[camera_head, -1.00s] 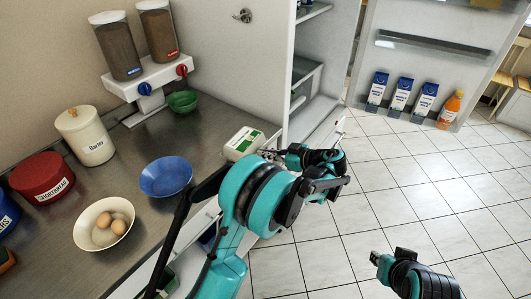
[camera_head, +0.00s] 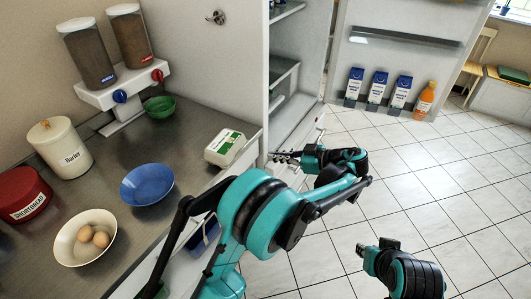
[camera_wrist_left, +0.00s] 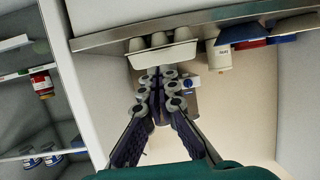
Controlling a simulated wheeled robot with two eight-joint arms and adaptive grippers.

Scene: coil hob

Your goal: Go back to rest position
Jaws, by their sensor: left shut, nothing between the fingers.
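My left gripper (camera_head: 279,157) is in front of the open fridge, to the right of the white and green carton (camera_head: 224,147) on the counter and apart from it. Its dark fingers (camera_wrist_left: 158,95) also show in the left wrist view, shut with nothing between them. My right arm (camera_head: 400,272) shows at the lower right over the floor. Whether its jaws are open or shut does not show.
The counter bears a blue bowl (camera_head: 147,184), a bowl of brown eggs (camera_head: 72,250), a green bowl (camera_head: 160,106), a Barley canister (camera_head: 61,148) and a dispenser (camera_head: 120,97). Milk cartons (camera_head: 378,87) and an orange bottle (camera_head: 425,98) stand in the fridge door. The tiled floor (camera_head: 450,170) is clear.

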